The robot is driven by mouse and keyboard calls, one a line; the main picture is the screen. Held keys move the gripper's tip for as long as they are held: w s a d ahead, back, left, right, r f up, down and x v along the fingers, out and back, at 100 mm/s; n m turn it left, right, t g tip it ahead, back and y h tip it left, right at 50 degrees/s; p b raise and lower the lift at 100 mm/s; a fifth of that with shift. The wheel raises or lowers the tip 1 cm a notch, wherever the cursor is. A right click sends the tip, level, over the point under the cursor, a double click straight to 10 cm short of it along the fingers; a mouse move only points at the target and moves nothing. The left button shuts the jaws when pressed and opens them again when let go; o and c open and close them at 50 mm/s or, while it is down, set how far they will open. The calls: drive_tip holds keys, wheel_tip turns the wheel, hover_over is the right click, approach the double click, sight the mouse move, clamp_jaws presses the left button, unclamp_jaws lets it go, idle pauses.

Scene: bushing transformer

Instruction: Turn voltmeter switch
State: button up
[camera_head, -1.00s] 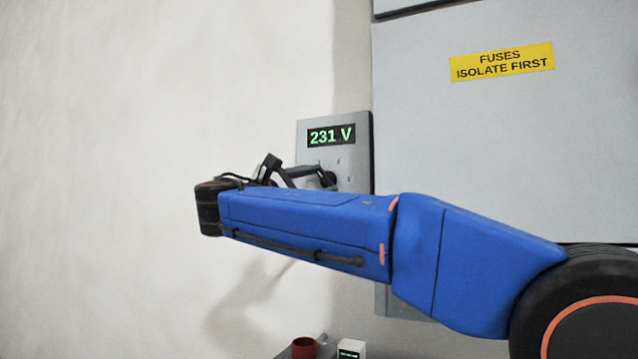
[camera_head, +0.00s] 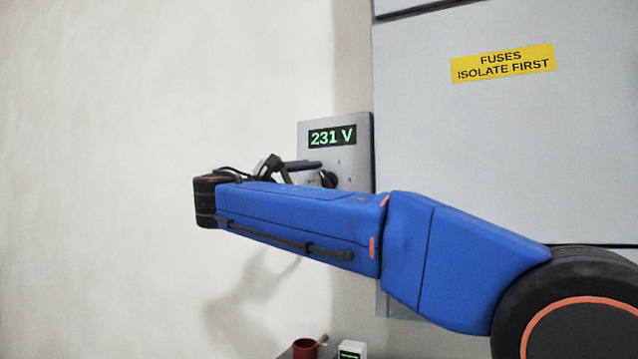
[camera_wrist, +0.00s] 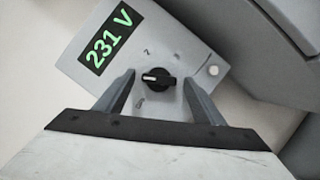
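The voltmeter switch is a black rotary knob (camera_wrist: 157,79) with a pale pointer line, set on a grey panel (camera_wrist: 140,38). In the wrist view its pointer lies toward the left of the picture. The green display (camera_wrist: 108,38) above it reads 231 V. My gripper (camera_wrist: 158,88) is open, one finger on each side of the knob, with clear gaps between them. In the head view the knob (camera_head: 328,179) shows just beyond my gripper (camera_head: 312,172), and the display (camera_head: 332,136) is in sight. My arm hides the panel's lower part.
A large grey cabinet (camera_head: 480,140) with a yellow fuse label (camera_head: 503,63) stands right of the panel. A red cup (camera_head: 304,349) and a small white box (camera_head: 351,350) stand low at the bottom. The wall at left is clear.

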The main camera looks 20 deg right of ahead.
drive_tip(key=shift+a, duration=0.1)
drive_tip(key=v, duration=1.7)
